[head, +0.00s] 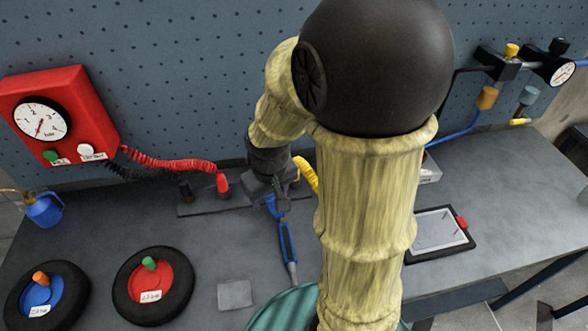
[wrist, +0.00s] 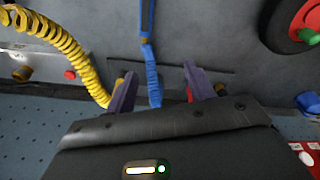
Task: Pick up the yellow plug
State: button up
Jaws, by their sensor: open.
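A yellow coiled hose (wrist: 62,42) runs down to the left finger in the wrist view. In the head view a short stretch of the yellow hose (head: 306,174) shows beside my arm. The yellow plug at its end is mostly hidden behind my finger; I cannot make it out clearly. My gripper (wrist: 159,78) is open, its two fingers apart with nothing clearly held between them. A blue coiled hose (wrist: 152,72) shows between the fingers. In the head view my gripper (head: 272,203) is low over the back of the bench, at the dark strip (head: 210,206).
A red plug (head: 223,183) and a black plug (head: 186,191) stand left of my gripper. A blue tool (head: 287,245) lies in front. Two black wheels (head: 182,305) sit front left, and a framed tray (head: 418,256) lies right. A red gauge box (head: 76,85) hangs behind.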

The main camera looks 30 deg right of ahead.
jog(key=w+d+r+n+g+p, duration=0.1)
jog(key=w+d+r+p, duration=0.1)
jog(key=w+d, duration=0.5)
jog(key=w+d+r+n+g+p, duration=0.1)
jog(key=w+d+r+n+p, duration=0.1)
jog(key=w+d+p, duration=0.2)
jog(key=w+d, duration=0.3)
jog(key=shift+w+d+r+n, duration=0.2)
jog(key=shift+w+n, duration=0.1)
notch_tip(320, 180, down, 12)
jog(key=p, duration=0.3)
jog(key=shift+f+p, duration=0.1)
jog(key=shift+p, duration=0.3)
jog(key=shift+a, duration=0.1)
